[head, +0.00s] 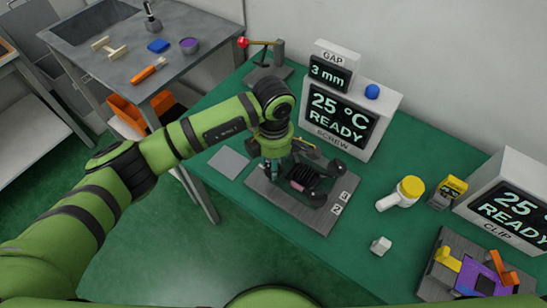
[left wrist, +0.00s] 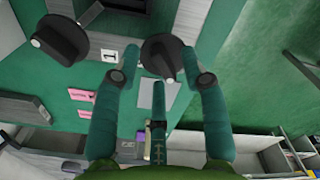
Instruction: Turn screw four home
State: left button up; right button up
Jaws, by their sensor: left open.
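The screw fixture's grey base plate (head: 262,190) lies on the green bench, with number tags 3 (head: 345,196) and 2 (head: 337,210) at its right edge. Black knobs stand on it; one dark knob (head: 317,197) is near tag 2. My left gripper (head: 283,172) points down over the plate's left part and hides some of it. In the left wrist view, its teal fingers (left wrist: 160,52) are apart, with a black winged knob (left wrist: 160,60) between or just beyond the tips. Another knob (left wrist: 60,40) is near tag 1 (left wrist: 108,54). I see no tag 4. My right gripper is out of view.
A white display box (head: 345,118) reading "25 °C READY, SCREW" stands behind the plate, with a "GAP 3 mm" box (head: 331,72) on top. A red-knobbed lever (head: 262,55) is behind left. A yellow-capped white object (head: 402,192) and a small white block (head: 381,246) lie right.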

pick_arm(q)
grip_shut()
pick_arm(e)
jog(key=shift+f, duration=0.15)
